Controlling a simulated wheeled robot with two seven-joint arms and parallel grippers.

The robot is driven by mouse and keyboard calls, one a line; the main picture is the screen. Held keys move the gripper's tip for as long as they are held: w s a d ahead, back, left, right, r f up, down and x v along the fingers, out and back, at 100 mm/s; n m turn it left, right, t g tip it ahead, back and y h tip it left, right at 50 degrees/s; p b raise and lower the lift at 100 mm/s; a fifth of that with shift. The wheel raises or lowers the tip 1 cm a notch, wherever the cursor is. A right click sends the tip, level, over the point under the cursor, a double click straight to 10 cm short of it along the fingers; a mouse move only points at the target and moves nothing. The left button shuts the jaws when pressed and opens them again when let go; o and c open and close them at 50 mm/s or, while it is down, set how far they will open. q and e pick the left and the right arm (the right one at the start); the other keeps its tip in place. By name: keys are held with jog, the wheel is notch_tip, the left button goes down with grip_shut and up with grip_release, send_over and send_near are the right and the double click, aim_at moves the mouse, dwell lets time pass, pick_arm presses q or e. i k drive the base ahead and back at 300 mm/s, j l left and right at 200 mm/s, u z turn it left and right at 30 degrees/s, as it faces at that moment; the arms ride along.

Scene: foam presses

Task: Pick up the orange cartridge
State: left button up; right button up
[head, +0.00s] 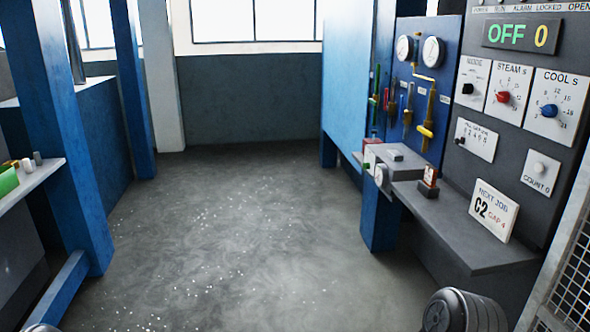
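I cannot make out an orange cartridge for certain. A small upright red-brown and white piece (430,176) stands in a dark base (428,190) on the grey shelf (455,238) below the control panel; it is too small to identify. Neither of my grippers shows in the head view. A dark, ribbed rounded part (465,312) at the bottom right edge looks like part of my arm.
The control panel (520,65) reads OFF 0. A card (493,210) reads NEXT JOB C2. Gauges and valves sit on a blue panel (440,115). A left shelf (38,176) holds a green box (7,180) and small pieces. The middle floor (235,230) is clear, with white specks.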

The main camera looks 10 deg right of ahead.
aim_at(430, 171)
jog(key=i+z, duration=0.4)
jog(key=i+j+z, duration=0.55)
jog(key=i+z, duration=0.2)
jog(key=i+j+z, duration=0.2)
jog(key=z, duration=0.15)
jog(key=i+j+z, duration=0.2)
jog(key=j+z, duration=0.15)
jog(key=i+j+z, duration=0.1)
jog(key=j+z, duration=0.25)
jog(key=i+j+z, duration=0.1)
jog(key=j+z, duration=0.65)
